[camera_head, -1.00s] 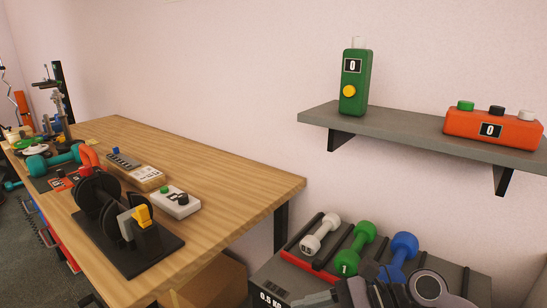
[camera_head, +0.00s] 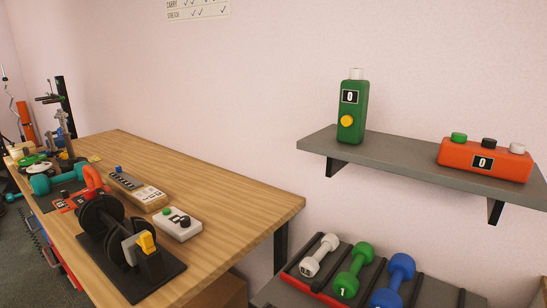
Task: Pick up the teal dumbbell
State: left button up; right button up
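Another bit of teal shows at the left picture edge (camera_head: 12,197), too small to make out well. Neither of my grippers is in view.
White, green (camera_head: 354,270) and blue (camera_head: 394,280) dumbbells lie on a rack at lower right. A grey shelf (camera_head: 400,158) holds green and orange counters.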

aim_at(42, 186)
jog(key=u, duration=1.3)
jog(key=i+j+z, duration=0.15)
jog(key=j, duration=0.25)
jog(key=i+j+z, duration=0.15)
jog(key=j, duration=0.25)
jog(key=i+j+z, duration=0.15)
jog(key=i+j, duration=0.15)
jog(key=j, duration=0.15)
jog(key=i+j+z, duration=0.15)
jog(key=j, duration=0.3)
jog(key=i+j+z, duration=0.15)
jog(key=j, duration=0.3)
jog(key=i+j+z, duration=0.15)
jog(key=j, duration=0.35)
jog(key=j+z, duration=0.15)
jog(key=j, duration=0.3)
